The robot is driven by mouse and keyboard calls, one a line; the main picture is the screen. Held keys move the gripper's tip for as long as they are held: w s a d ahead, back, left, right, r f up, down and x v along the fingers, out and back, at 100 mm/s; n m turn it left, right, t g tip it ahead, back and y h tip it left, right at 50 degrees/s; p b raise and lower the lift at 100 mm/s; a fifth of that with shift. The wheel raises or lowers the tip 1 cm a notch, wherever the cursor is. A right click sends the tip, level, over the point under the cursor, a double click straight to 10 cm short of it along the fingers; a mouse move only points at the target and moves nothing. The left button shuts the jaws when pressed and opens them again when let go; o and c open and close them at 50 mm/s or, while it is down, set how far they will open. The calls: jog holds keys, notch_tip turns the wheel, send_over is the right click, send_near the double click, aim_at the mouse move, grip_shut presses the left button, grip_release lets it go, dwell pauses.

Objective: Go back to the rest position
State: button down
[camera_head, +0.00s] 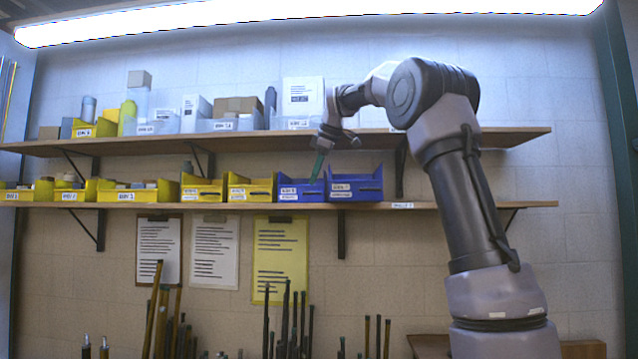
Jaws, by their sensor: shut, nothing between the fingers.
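My gripper (316,170) is in the middle of the head camera view, at the end of my raised arm. Its narrow green fingers are shut and point down with a slight tilt. Nothing shows between them. The fingertips overlap the upper part of the left blue bin (300,192) in the picture. I cannot tell whether they are inside it or in front of it. A second blue bin (355,190) stands just right of it on the lower shelf. The insides of both bins are hidden.
The lower shelf (470,204) also holds yellow bins (250,188). The upper shelf (510,137) carries boxes and clear bins and passes close behind my wrist. Clipboards (281,255) hang below. Several dark upright rods (285,325) stand at the bottom. The wall at right is bare.

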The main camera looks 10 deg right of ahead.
jog(key=v, duration=0.8)
jog(key=shift+r, duration=0.4)
jog(key=s+d+f+m+t, duration=0.1)
jog(key=s+d+f+m, duration=0.1)
jog(key=s+f+m, duration=1.5)
jog(key=s+f, duration=1.2)
jog(key=s, duration=0.2)
jog(key=shift+s+f+m+h, duration=0.25)
jog(key=shift+f+m+h, duration=0.05)
jog(key=shift+f+m, duration=0.1)
jog(key=shift+d, duration=0.15)
